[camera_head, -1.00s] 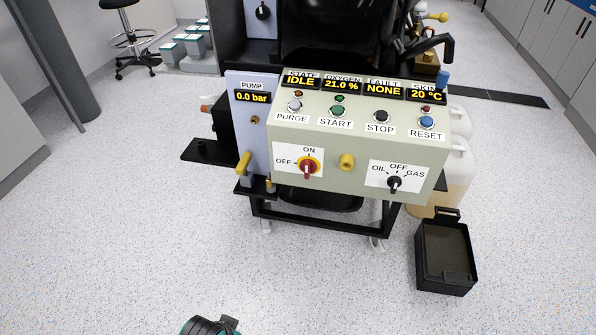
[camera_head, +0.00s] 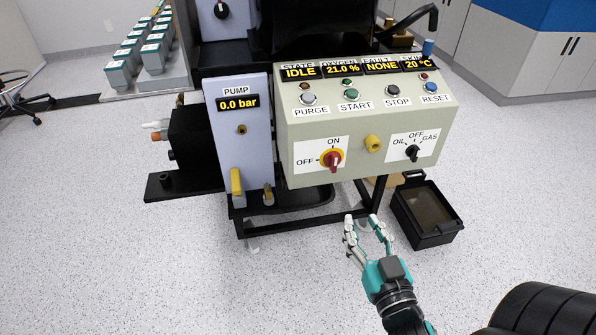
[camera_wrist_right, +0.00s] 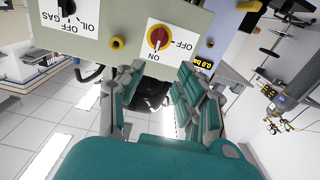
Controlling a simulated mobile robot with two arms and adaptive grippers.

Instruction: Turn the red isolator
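The red isolator (camera_head: 331,159) is a red rotary handle on a yellow ring, on a white label marked ON and OFF. It is on the front of the pale green control panel, left of a yellow knob. It shows upside down in the right wrist view (camera_wrist_right: 158,39), beyond and between the finger tips. I cannot clearly tell its exact angle. My right gripper (camera_head: 368,222) is open and empty, below and right of the isolator and apart from it. Its spread teal fingers (camera_wrist_right: 160,85) fill the wrist view. My left gripper is not in view.
The yellow knob (camera_head: 373,144) and black OIL/OFF/GAS selector (camera_head: 412,152) are right of the isolator. The pump panel (camera_head: 238,145) stands left, with a yellow lever (camera_head: 236,181). A black open bin (camera_head: 428,238) is on the floor at right. Floor before the panel is clear.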

